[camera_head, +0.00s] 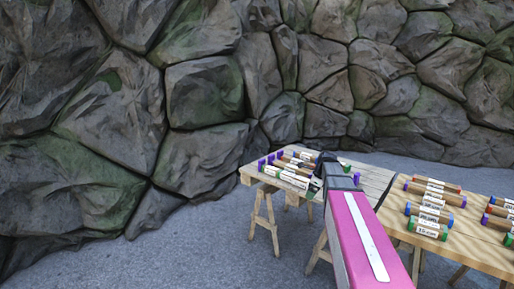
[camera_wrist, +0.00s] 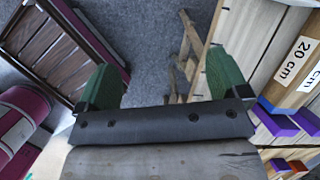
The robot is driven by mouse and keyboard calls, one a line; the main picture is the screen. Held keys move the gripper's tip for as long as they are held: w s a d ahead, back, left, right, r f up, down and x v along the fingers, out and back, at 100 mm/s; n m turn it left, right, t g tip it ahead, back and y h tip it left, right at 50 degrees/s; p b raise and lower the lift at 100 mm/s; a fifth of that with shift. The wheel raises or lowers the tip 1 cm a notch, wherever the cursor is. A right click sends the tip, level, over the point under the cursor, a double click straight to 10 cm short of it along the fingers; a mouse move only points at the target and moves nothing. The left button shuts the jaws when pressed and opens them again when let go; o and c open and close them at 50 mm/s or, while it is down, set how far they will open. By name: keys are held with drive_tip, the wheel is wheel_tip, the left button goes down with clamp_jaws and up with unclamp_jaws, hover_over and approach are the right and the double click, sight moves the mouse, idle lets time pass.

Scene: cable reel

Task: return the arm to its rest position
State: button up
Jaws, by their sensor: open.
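My arm reaches forward from the bottom of the head view. My gripper (camera_head: 325,166) shows there as a small dark shape at the far end of the pink link, seemingly over or beside the grey wooden table (camera_head: 372,178); its height is hard to judge. In the wrist view my gripper (camera_wrist: 164,78) has two green fingers spread wide apart. Between them are grey floor and part of a wooden trestle leg (camera_wrist: 190,45). Nothing is held. A wooden piece labelled 20 cm (camera_wrist: 298,48) lies to the right of the fingers, apart from them.
Several labelled wooden cylinders with purple and green ends (camera_head: 290,178) lie on the grey table, close to my gripper. A lighter table (camera_head: 478,240) at right carries several more labelled cylinders (camera_head: 428,228). Rock walls (camera_head: 205,95) stand behind. The floor (camera_head: 200,245) at left is clear.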

drive_tip(key=s+a+f+n+h, duration=0.1)
drive_tip(key=s+a+f+n, duration=0.1)
drive_tip(key=s+f+n, duration=0.3)
drive_tip(key=s+a+f+n+g+h, duration=0.1)
drive_tip(key=s+f+n, duration=0.3)
drive_tip(key=s+n, duration=0.6)
drive_tip(key=s+a+f+n+g+h, duration=0.1)
drive_tip(key=s+a+f+n, duration=0.2)
drive_tip(key=s+f+n, duration=0.2)
drive_tip(key=s+n, duration=0.2)
drive_tip(key=s, duration=0.2)
drive_tip(key=shift+s+a+f, duration=0.15)
drive_tip(key=shift+a+f, duration=0.2)
drive_tip(key=shift+a, duration=0.05)
drive_tip(key=shift+d, duration=0.1)
